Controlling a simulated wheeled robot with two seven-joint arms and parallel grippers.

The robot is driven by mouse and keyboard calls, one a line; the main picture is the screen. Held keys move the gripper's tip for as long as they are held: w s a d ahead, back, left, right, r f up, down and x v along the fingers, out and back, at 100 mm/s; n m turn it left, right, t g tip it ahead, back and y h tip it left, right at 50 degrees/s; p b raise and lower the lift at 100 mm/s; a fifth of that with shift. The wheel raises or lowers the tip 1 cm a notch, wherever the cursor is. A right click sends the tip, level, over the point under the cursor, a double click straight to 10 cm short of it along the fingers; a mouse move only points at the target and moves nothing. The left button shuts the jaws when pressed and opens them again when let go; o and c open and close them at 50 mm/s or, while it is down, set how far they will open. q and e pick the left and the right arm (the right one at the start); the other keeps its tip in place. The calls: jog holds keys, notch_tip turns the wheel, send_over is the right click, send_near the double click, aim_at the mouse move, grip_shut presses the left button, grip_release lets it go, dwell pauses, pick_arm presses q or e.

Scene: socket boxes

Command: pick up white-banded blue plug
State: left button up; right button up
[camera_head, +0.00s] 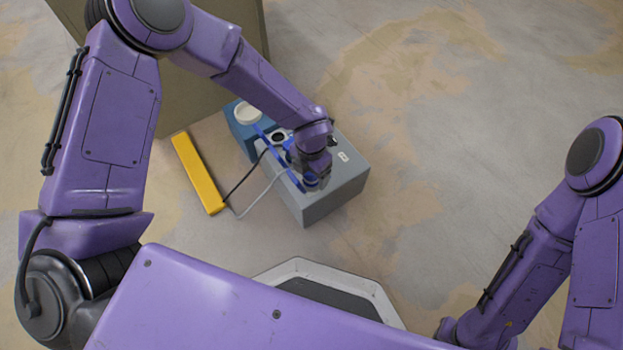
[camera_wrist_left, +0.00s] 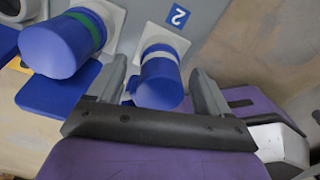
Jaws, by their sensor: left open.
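The white-banded blue plug (camera_wrist_left: 161,82) sits in a white square socket beside the label "2" in the left wrist view. My left gripper (camera_wrist_left: 158,70) is open, with one finger on each side of this plug; I cannot tell whether either finger touches it. A green-banded blue plug (camera_wrist_left: 62,45) is in the socket to its left, outside the fingers. In the head view my left gripper (camera_head: 312,174) is over the grey socket box (camera_head: 338,192), and my wrist hides much of the plugs there. My right arm shows at the right, but its gripper is out of view.
A blue box (camera_head: 238,128) with a white round top piece adjoins the grey box. A yellow bar (camera_head: 196,172) lies on the floor to the left, with a black and a grey cable near it. A large olive block (camera_head: 210,95) stands behind. Floor to the right is clear.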

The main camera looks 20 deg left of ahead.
pick_arm(q)
jog(key=shift+f, duration=0.65)
jog(key=c, duration=1.2)
pick_arm(e)
jog(key=shift+s+f+n+g, duration=0.15)
jog(key=shift+s+n+g, duration=0.15)
jog(key=shift+s, duration=0.15)
pick_arm(q)
jog(key=shift+r, duration=0.15)
notch_tip(320, 180, up, 13)
jog(key=p, duration=0.7)
jog(key=shift+f, duration=0.2)
notch_tip(320, 180, up, 15)
jog(key=p, duration=0.7)
pick_arm(e)
jog(key=w+d+r+m+t+h, duration=0.1)
jog(key=w+r+m+t, duration=0.3)
jog(key=r, duration=0.8)
jog(key=shift+w+r+t+h, duration=0.35)
jog(key=shift+w+h, duration=0.15)
jog(key=shift+w, duration=0.45)
